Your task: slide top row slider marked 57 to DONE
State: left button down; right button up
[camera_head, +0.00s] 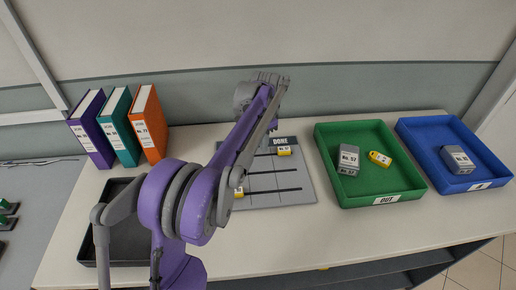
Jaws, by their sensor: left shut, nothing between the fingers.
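A grey slider board (300,192) lies on the table with dark horizontal slots and a black DONE label (283,141) at its top right. A yellow slider (284,151) with a white tag sits at the right end of the top row, just under DONE; its number is too small to read surely. Another yellow slider (239,192) shows lower at the left, partly behind my arm. My left gripper (271,126) is shut and empty above the board's top edge, close to the top slider, partly hidden by my purple arm. The board's left part is hidden. My right gripper is out of view.
A green tray (398,165) holds a grey block marked No. 57 (348,159) and a yellow piece (380,158). A blue tray (425,128) holds a grey block (457,160). Three binders (120,126) stand at the back left; a black tray (125,243) lies front left.

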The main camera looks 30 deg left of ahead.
pick_arm(q)
notch_tip(320, 180, up, 6)
jog(key=p, duration=0.2)
jog(key=shift+f+p, duration=0.1)
jog(key=shift+p, duration=0.2)
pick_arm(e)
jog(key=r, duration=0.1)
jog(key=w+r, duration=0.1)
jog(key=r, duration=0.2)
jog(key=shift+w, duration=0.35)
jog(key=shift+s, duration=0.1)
